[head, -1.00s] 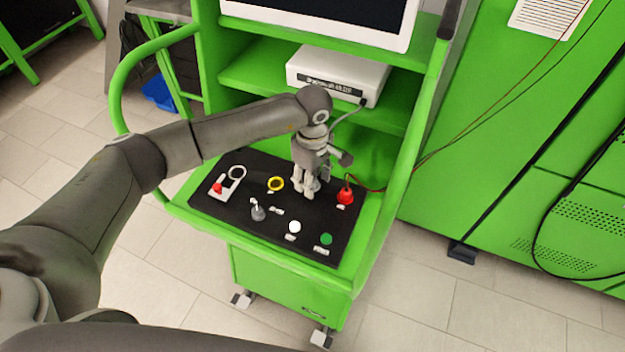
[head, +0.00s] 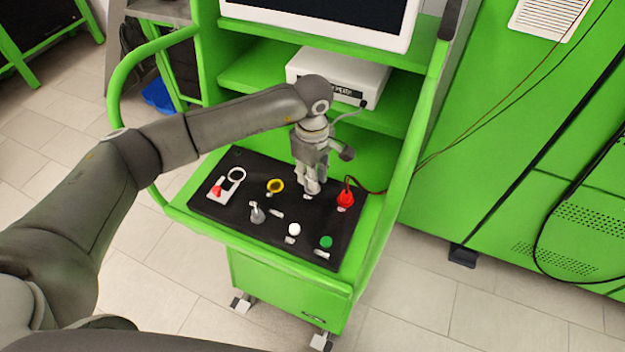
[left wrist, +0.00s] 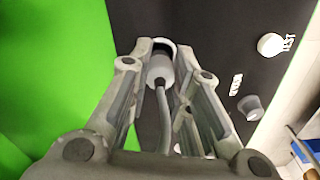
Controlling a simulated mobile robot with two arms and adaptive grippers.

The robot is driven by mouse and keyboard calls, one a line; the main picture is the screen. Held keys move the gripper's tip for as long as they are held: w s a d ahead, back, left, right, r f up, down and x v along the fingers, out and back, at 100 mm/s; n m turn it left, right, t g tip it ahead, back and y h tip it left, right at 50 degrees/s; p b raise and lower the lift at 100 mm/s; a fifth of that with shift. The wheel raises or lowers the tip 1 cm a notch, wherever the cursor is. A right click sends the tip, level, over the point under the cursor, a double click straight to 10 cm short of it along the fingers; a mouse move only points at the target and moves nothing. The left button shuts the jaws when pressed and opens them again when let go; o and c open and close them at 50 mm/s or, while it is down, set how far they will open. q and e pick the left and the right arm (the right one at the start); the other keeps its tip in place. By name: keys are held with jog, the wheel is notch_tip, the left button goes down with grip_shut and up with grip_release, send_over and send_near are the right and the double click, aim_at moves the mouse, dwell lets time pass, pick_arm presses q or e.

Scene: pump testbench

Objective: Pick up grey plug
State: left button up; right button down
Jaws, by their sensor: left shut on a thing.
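The grey plug (left wrist: 160,72) shows in the left wrist view as a light grey cylinder with a grey cable running back from it. It sits between the two fingers of my left gripper (left wrist: 165,62), which is shut on it. In the head view my left gripper (head: 310,187) points down at the back part of the black panel (head: 225,208); its fingers hide most of the plug there. I cannot tell whether the plug is still seated in the panel. My right gripper is not in view.
Around the gripper on the panel are a red plug (head: 345,198) with a red cable, a yellow ring (head: 275,186), a grey switch (head: 257,214), a white button (head: 294,230) and a green button (head: 326,242). A white box (head: 345,72) stands on the shelf behind.

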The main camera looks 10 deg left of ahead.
pick_arm(q)
jog(key=s+a+r+b, duration=0.3)
jog(key=s+r, duration=0.2)
jog(key=s, duration=0.1)
jog(key=s+a+r+b, duration=0.3)
jog(key=s+r+b, duration=0.1)
jog(key=s+r, duration=0.1)
jog(key=shift+s+r, duration=0.35)
jog(key=shift+s, duration=0.55)
jog(key=shift+w, duration=0.1)
